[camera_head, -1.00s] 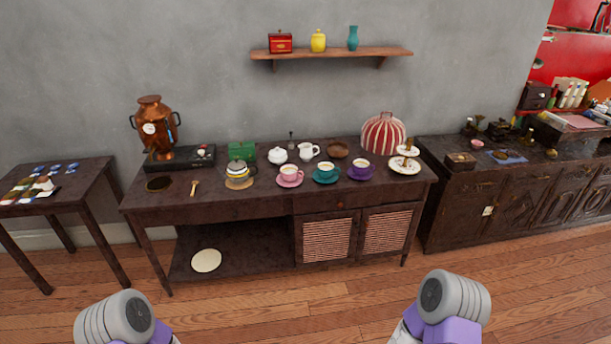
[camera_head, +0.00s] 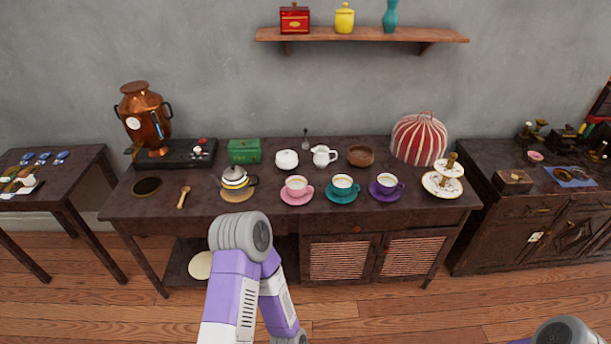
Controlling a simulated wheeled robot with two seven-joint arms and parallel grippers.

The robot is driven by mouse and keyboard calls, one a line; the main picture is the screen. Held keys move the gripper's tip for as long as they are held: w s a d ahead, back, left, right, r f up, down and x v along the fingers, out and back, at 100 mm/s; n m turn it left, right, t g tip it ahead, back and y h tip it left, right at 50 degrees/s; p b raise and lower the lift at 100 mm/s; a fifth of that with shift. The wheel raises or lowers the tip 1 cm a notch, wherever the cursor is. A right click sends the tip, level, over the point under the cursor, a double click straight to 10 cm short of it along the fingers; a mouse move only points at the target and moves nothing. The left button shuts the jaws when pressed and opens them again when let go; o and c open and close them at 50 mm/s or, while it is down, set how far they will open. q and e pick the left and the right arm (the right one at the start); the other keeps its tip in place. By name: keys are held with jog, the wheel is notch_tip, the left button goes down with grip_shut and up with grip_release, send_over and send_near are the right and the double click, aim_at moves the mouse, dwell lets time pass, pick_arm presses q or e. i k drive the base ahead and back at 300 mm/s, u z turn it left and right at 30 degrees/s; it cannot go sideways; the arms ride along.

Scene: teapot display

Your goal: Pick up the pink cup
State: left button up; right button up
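The pink cup (camera_head: 296,187) stands upright on a pink saucer (camera_head: 288,200) near the front middle of the dark wooden table. It holds a light drink, and its handle points right. Neither gripper shows in the head view. Part of my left arm, with a grey joint and purple links, rises in front of the table, left of and below the cup.
A teal cup (camera_head: 343,184) and a purple cup (camera_head: 387,182) stand right of the pink one. A white creamer (camera_head: 323,156) and white sugar pot (camera_head: 287,159) stand behind. The table's front edge (camera_head: 330,224) is clear.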

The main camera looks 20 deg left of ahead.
aim_at(296, 185)
jog(key=u, duration=0.65)
jog(key=i, duration=0.9)
jog(key=u, duration=0.75)
